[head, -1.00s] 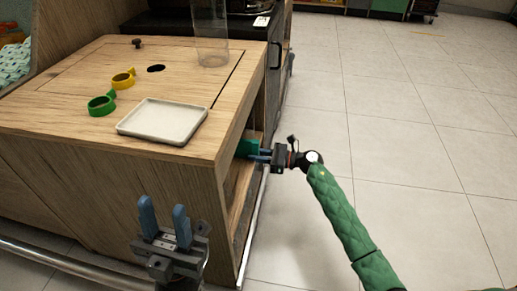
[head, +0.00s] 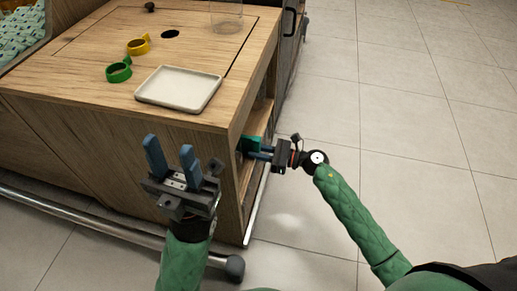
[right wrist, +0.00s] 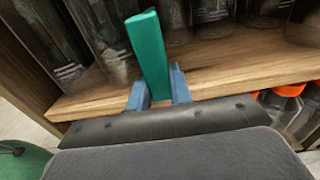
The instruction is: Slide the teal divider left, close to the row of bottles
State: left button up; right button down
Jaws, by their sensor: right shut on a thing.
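The teal divider (right wrist: 148,55) stands upright on a wooden shelf (right wrist: 235,62) in the right wrist view. A small part of the divider (head: 251,143) shows at the cabinet's open side in the head view. My right gripper (right wrist: 158,88) is shut on the divider's near end, one blue finger on each side; it also shows in the head view (head: 259,152). Clear bottles (right wrist: 95,35) stand on the shelf to the left of the divider. My left gripper (head: 171,160) is open and empty in front of the cabinet.
More clear containers (right wrist: 208,12) stand behind and right of the divider. Orange-capped bottles (right wrist: 288,90) are on a level below. On the wooden cabinet top are a white tray (head: 179,89), a green ring (head: 119,71) and a yellow ring (head: 138,46). The floor at right is clear.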

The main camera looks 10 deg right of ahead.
jog(key=c, duration=1.3)
grip_release()
jog(key=shift+d, duration=0.1)
jog(key=p+v, duration=0.1)
jog(key=v, duration=0.6)
jog(key=shift+d, duration=0.35)
jog(key=shift+s, duration=0.15)
